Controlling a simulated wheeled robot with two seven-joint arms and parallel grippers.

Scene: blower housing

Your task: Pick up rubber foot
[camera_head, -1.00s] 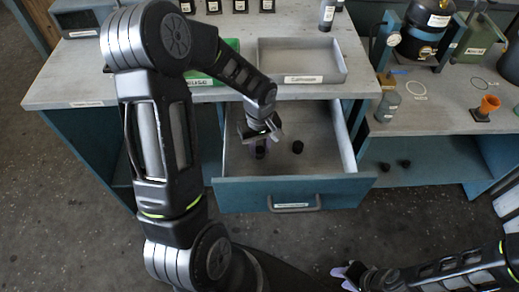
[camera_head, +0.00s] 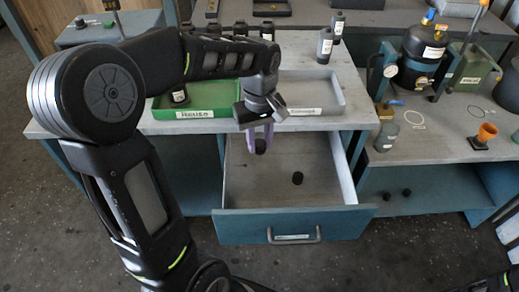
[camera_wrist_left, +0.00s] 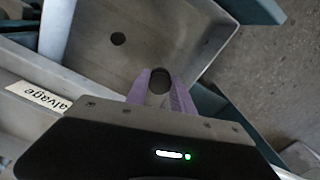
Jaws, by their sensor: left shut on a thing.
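My left gripper (camera_head: 259,138) is shut on a small black rubber foot (camera_head: 260,146), held between its purple fingers above the open drawer (camera_head: 262,196). The wrist view shows the same foot (camera_wrist_left: 160,80) between the fingertips of the left gripper (camera_wrist_left: 161,86). A second black rubber foot (camera_head: 297,178) lies on the drawer floor, apart from the gripper. It also shows in the wrist view (camera_wrist_left: 118,39). My right gripper is out of view.
A green tray (camera_head: 190,112) and a grey tray (camera_head: 345,108) stand on the bench above the drawer. Black bottles stand behind them. Two dark round pieces (camera_head: 396,193) lie on the lower right shelf. The drawer floor is mostly clear.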

